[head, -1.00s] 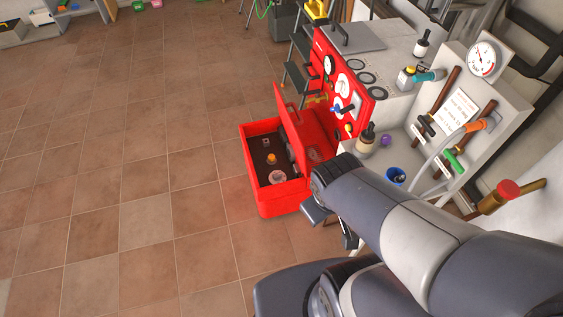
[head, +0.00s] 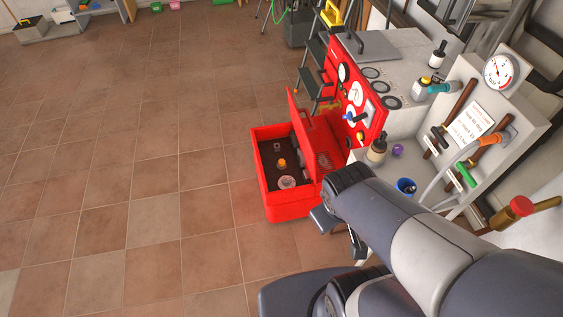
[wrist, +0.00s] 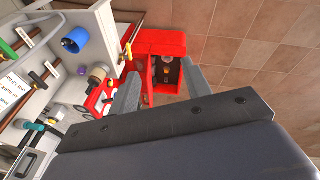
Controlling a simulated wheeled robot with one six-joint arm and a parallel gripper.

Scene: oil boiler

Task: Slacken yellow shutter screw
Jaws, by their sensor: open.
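The red burner box (head: 296,213) stands on the floor in the middle of the head view, its red cover (head: 307,128) raised. Inside its dark interior is a small orange-yellow knob (head: 282,163) and a clear round part (head: 287,182). I cannot tell which yellow part is the shutter screw. My gripper (head: 338,230) is right of and in front of the box, partly hidden by my arm. In the wrist view my gripper (wrist: 162,84) is open and empty, with the box (wrist: 160,42) beyond its fingers.
A stepladder (head: 316,70) stands behind. The tiled floor (head: 120,150) at left is clear.

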